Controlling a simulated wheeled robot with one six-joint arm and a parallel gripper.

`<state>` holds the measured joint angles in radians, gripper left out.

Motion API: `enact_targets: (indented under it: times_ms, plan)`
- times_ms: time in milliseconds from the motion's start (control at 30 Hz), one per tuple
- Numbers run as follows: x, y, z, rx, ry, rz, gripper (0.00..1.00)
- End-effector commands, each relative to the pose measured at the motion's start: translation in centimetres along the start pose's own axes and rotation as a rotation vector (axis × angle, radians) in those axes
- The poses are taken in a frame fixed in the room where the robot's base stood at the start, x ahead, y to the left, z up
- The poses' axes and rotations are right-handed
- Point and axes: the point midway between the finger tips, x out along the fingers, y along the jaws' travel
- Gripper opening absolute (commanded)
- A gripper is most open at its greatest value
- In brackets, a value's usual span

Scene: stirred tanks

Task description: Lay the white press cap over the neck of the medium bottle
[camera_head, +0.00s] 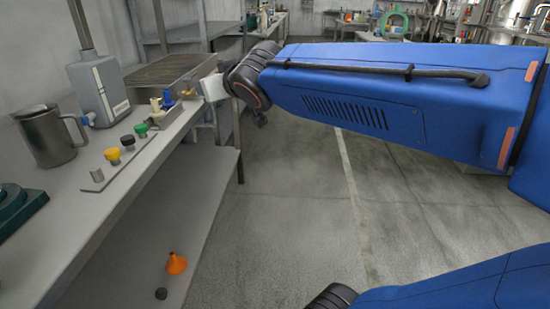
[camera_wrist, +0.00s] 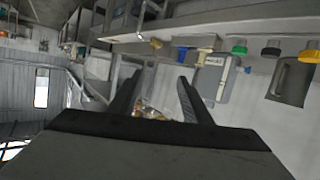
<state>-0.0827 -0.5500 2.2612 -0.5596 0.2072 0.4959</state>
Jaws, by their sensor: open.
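My gripper (camera_wrist: 160,77) is open in the wrist view, its two dark fingers spread apart with nothing held between them. In the head view the end of my arm is beyond the bench's right edge, and its fingers cannot be made out. I cannot surely pick out the white press cap or the medium bottle. A small cream and yellow piece (camera_head: 155,106) stands on the bench beside a blue piece (camera_head: 167,99). The cream piece (camera_wrist: 207,53) and the blue piece (camera_wrist: 182,52) also show beyond the fingers in the wrist view.
The bench (camera_head: 150,165) carries a metal jug (camera_head: 46,138), a grey boxed device (camera_head: 99,91), a shallow metal tray (camera_head: 165,70) and green, black and yellow knobs. An orange funnel (camera_head: 176,263) is on the lower shelf. The floor (camera_head: 300,200) right of the bench is clear.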

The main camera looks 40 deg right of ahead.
Motion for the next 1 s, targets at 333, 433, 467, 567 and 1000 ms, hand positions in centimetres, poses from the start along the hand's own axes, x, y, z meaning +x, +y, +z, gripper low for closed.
enact_targets:
  times_ms: [333, 433, 467, 567, 1000]
  plan:
    - [-10.6, 1.4, 24.2, 0.047, -0.629, 0.032, 0.44]
    - [-13.3, 0.3, 28.2, 0.054, -0.744, -0.013, 0.44]
    - [-13.9, 0.0, 29.0, 0.054, -0.770, -0.025, 0.44]
    - [-15.3, -0.7, 30.7, 0.059, -0.823, -0.054, 0.44]
    - [-15.7, -0.9, 31.2, 0.059, -0.841, -0.065, 0.44]
